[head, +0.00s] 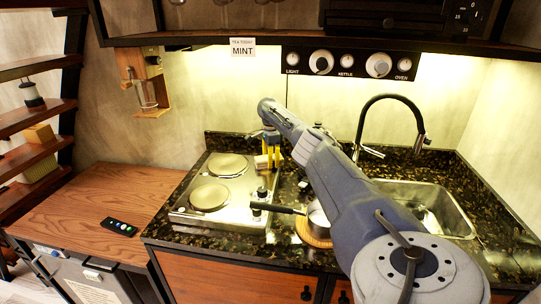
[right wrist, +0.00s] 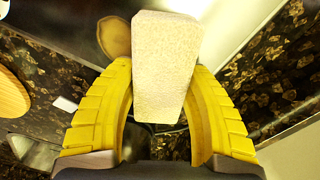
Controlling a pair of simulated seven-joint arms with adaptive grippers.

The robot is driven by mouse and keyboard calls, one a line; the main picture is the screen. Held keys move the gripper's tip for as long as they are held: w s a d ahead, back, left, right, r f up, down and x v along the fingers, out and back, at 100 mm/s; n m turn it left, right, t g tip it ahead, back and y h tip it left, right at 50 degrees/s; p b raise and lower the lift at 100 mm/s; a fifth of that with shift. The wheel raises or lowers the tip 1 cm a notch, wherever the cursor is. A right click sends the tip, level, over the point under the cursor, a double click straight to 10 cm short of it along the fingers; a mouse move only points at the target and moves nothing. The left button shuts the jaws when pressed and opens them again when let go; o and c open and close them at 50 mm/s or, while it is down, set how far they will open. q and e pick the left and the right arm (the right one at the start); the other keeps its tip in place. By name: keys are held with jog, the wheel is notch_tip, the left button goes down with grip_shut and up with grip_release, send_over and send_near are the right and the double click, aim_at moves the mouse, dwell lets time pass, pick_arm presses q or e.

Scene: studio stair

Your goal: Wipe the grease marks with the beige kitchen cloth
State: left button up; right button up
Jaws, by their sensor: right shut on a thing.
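My right gripper (head: 268,158) has yellow fingers and reaches down at the right back edge of the silver hob (head: 236,207). In the right wrist view, my right gripper (right wrist: 165,120) is shut on the beige kitchen cloth (right wrist: 166,62), a pale, thick, block-like piece that sticks out beyond the fingertips. I cannot make out any grease marks; the cloth and arm hide part of the surface. My left gripper is not in view.
A pan with a black handle (head: 277,208) stands right of the hob, partly behind my arm. The sink (head: 449,213) and black tap (head: 391,98) are further right. A dark remote (head: 119,227) lies on the wooden top (head: 85,205), which is otherwise clear.

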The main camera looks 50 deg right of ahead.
jog(key=shift+r, duration=2.95)
jog(key=shift+r, duration=0.1)
jog(key=shift+r, duration=1.4)
